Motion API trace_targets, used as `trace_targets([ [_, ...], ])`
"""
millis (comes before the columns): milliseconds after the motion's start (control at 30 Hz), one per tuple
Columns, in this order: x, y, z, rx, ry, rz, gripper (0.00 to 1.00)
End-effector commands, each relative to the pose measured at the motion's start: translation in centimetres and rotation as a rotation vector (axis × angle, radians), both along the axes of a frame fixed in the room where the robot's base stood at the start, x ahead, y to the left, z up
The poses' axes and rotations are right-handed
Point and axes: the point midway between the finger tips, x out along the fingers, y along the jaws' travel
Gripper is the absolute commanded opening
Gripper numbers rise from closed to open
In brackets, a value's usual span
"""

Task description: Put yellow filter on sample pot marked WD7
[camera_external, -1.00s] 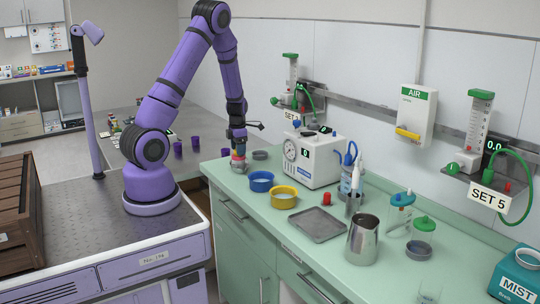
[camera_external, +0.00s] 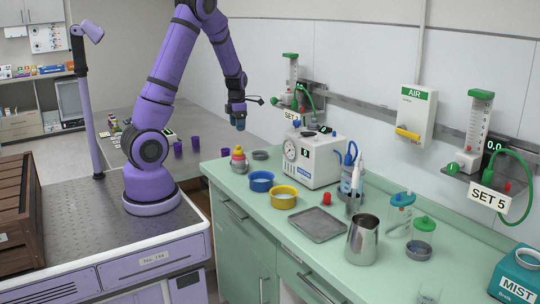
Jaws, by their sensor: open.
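A small stacked item (camera_external: 238,160) stands upright at the far left end of the green counter. It has a yellow, rounded upper part and a red and pale lower part. The yellow part looks like the filter on top of a pot, but it is too small to be sure, and no WD7 mark can be read. My gripper (camera_external: 239,126) is open and empty, pointing down in the air above this item and apart from it.
A blue bowl (camera_external: 262,182), a yellow bowl (camera_external: 283,198) and a white machine (camera_external: 315,162) stand nearby. A grey tray (camera_external: 317,225), steel jug (camera_external: 362,240) and red piece (camera_external: 327,199) lie further right. Purple cups (camera_external: 178,150) stand on the grey table behind.

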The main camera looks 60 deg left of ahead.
Motion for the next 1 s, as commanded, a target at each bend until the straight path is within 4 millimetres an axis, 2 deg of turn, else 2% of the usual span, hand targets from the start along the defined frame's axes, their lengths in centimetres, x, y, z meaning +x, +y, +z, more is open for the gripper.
trace_targets([
  [133, 0.0, 0.0, 1.3, 0.000, 0.000, 0.000, 0.67],
  [367, -0.1, 0.0, 1.7, -0.001, 0.001, -0.001, 0.67],
  [467, -0.2, -0.4, 2.3, -0.005, -0.009, -0.042, 0.67],
  [533, -0.4, -1.2, 3.3, -0.011, -0.027, -0.123, 0.67],
  [767, -2.8, -6.2, 9.4, -0.017, -0.130, -0.644, 0.67],
  [1000, -7.2, -11.2, 15.2, 0.061, -0.231, -1.260, 0.67],
])
